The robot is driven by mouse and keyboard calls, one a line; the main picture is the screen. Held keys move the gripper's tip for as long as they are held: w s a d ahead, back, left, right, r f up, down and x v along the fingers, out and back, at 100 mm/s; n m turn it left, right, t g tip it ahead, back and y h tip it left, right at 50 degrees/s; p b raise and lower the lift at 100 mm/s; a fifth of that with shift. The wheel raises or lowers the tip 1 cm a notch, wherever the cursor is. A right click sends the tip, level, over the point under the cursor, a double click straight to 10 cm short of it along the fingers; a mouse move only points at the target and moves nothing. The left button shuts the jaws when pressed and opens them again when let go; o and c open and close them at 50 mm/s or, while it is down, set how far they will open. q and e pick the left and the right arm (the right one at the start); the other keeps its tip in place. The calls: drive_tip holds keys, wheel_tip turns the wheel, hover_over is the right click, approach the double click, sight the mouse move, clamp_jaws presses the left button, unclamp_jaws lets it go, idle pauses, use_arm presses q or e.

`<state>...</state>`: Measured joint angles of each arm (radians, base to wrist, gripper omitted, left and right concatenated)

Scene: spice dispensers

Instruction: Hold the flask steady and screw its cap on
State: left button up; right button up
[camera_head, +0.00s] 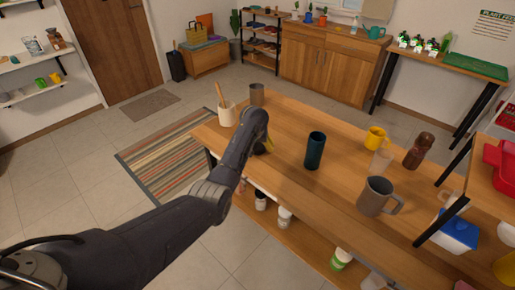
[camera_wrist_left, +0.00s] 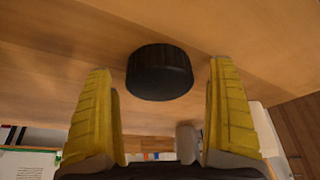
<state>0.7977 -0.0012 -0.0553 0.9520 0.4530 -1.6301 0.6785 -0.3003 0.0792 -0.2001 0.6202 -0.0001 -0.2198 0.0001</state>
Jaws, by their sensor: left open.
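The flask (camera_head: 315,151) is a dark teal cylinder standing upright on the wooden table, with no cap visible on its top. The cap (camera_wrist_left: 160,72) is a black ribbed disc on the table; in the left wrist view it sits between and a little beyond my yellow fingertips, apart from both. In the head view the cap is hidden behind my left arm. My left gripper (camera_head: 264,146) is open and empty, low over the table to the left of the flask. My right gripper is in neither view.
On the table (camera_head: 280,122) stand a utensil pot (camera_head: 227,115) and a grey-brown cup (camera_head: 257,94) behind my left gripper. A yellow mug (camera_head: 376,138), a brown bottle (camera_head: 418,151) and a large grey mug (camera_head: 378,196) stand right of the flask. The wood around the flask is clear.

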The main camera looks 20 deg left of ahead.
use_arm(q)
drive_tip(key=shift+c, duration=0.2)
drive_tip(key=c, duration=1.1)
